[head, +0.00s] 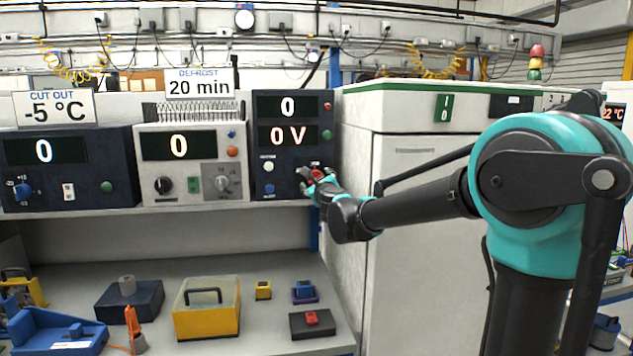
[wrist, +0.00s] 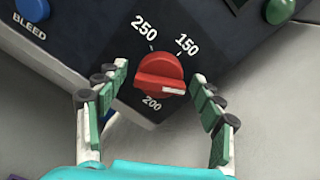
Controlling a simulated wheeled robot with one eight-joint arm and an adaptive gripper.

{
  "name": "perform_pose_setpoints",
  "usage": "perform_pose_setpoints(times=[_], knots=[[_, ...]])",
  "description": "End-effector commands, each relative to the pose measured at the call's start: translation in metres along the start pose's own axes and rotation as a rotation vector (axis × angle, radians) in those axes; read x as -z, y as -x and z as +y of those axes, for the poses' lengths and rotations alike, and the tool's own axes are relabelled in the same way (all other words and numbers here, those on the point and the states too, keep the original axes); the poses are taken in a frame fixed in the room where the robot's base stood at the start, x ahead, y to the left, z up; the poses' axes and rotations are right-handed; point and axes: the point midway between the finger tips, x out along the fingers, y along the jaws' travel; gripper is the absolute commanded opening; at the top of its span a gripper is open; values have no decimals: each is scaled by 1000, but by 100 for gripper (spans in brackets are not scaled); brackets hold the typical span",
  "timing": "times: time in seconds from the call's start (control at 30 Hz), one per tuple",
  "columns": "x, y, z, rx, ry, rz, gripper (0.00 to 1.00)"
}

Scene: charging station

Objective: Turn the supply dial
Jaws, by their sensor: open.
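The red dial (wrist: 160,74) is on a dark panel in the wrist view, with 250, 150 and 200 printed around it. Its white mark lies on the right part of the knob, away from the printed 200 below it. My gripper (wrist: 158,79) is open, with one finger on each side of the dial and gaps visible to both. In the head view my gripper (head: 318,180) is at the lower right of the dark supply unit (head: 290,146), partly hiding the dial. The unit's displays read 0 and 0 V.
A blue BLEED button (wrist: 32,9) and a green button (wrist: 280,11) are near the dial. A beige unit (head: 190,160) and a dark blue unit (head: 68,165) stand to the left. A white cabinet (head: 405,220) is right of the supply unit.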

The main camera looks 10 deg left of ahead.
Motion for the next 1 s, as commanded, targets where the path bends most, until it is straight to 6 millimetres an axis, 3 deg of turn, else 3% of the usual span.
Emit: perform_pose_setpoints(times=[0.17,0.57,1.0], knots=[[0,0,0,0,0,0,68],[0,0,0,0,0,0,19],[0,0,0,0,94,0,18]])
